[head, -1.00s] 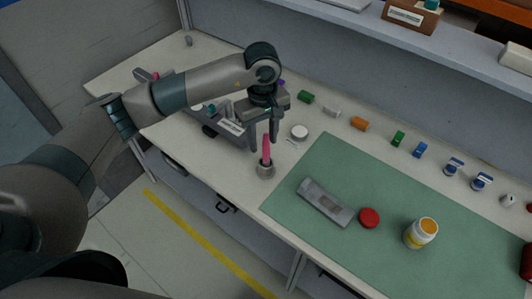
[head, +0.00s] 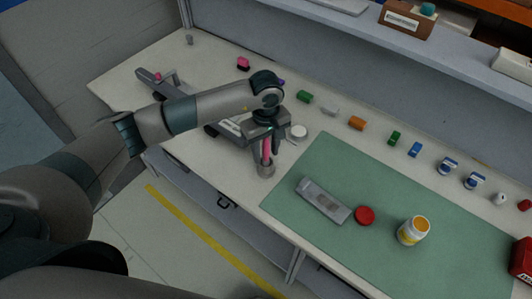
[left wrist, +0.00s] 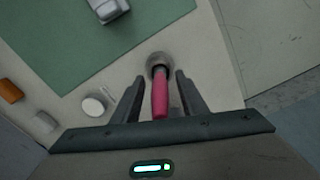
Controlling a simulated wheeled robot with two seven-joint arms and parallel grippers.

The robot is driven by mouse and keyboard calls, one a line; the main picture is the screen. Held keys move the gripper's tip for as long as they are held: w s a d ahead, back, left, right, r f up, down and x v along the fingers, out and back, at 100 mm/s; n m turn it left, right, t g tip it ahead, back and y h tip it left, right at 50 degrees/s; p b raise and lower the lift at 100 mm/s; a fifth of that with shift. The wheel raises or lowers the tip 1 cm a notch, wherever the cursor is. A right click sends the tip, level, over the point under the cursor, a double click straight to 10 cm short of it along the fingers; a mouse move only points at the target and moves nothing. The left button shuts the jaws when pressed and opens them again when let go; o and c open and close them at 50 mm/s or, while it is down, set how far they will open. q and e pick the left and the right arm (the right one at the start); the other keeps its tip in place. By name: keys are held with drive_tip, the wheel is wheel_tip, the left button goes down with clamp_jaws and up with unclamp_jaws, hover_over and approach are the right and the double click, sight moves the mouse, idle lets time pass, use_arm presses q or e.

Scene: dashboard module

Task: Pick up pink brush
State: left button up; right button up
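The pink brush (head: 266,147) stands upright in a small grey round holder (head: 266,170) on the white table, left of the green mat. My left gripper (head: 268,154) is lowered over it from above. In the left wrist view the pink brush (left wrist: 160,97) lies between the two fingers (left wrist: 160,80), with a visible gap on each side. The fingers are open around the handle. The lower end of the brush is hidden in the holder. My right gripper is in no view.
A green mat (head: 320,160) holds a grey tool (head: 322,200), a red disc (head: 364,215) and a yellow-white jar (head: 412,231). A white round lid (head: 299,132) lies close behind the brush. Several small coloured blocks line the back, below a shelf.

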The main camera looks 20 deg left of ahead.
sight(266, 143)
use_arm(q)
clamp_jaws()
drive_tip(key=shift+w+r+b, duration=0.1)
drive_tip(key=shift+r+b, duration=0.65)
drive_tip(key=shift+r, duration=0.05)
wheel_tip(266, 143, up, 2)
drive_tip(key=shift+r+b, duration=0.15)
drive_tip(key=shift+b, duration=0.75)
drive_tip(key=s+d+r+b, duration=0.4)
drive_tip(key=s+d+r, duration=0.2)
drive_tip(key=d, duration=0.4)
drive_tip(key=shift+r+b, duration=0.4)
drive_tip(key=shift+r, duration=0.2)
